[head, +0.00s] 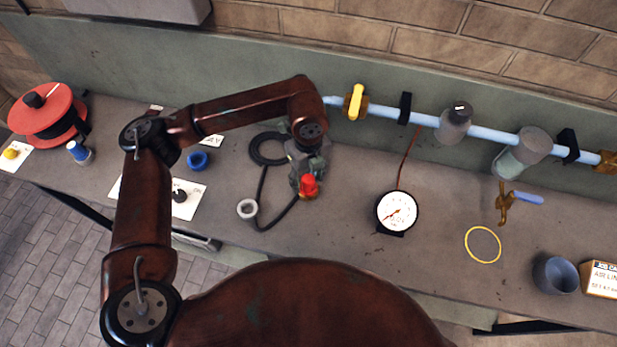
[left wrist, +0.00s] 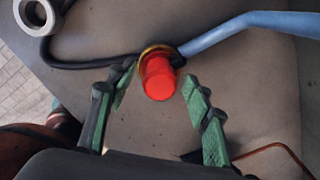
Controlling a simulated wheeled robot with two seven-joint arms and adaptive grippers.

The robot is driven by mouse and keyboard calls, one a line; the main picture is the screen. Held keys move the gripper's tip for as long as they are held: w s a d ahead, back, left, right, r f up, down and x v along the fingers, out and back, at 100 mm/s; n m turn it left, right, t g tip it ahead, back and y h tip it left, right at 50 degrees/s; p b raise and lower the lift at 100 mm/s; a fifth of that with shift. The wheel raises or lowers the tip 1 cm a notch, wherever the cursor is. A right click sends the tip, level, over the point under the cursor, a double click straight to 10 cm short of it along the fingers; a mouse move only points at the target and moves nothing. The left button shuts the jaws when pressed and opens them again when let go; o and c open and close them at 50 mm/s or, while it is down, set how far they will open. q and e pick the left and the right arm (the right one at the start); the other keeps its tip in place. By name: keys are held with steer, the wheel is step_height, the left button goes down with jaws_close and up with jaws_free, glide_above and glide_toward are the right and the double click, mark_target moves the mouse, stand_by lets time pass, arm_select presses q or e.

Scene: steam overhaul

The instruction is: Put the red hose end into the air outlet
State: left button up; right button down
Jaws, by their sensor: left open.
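The red hose end (head: 308,185) is a short red cylinder with a brass-coloured ring behind it, above the bench in the head view. In the left wrist view the red hose end (left wrist: 158,78) lies between the fingertips, with clear gaps on both sides. My left gripper (head: 308,168) is open around it; its green-padded fingers also show in the left wrist view (left wrist: 158,90). A black hose and a blue pipe (left wrist: 235,30) both meet near the brass ring. I cannot make out the air outlet for certain, nor whether the red end sits in anything. My right gripper is out of view.
A pale ring (head: 247,208) ends the black hose. A pressure gauge (head: 397,211), yellow ring (head: 483,245), brass valve (head: 503,203) and blue-grey cup (head: 556,275) are to the right. A red reel (head: 45,112) stands far left. The blue pipe (head: 480,133) runs along the back.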

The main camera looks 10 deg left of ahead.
arm_select(q)
step_height(320, 180, up, 12)
stand_by(0.5)
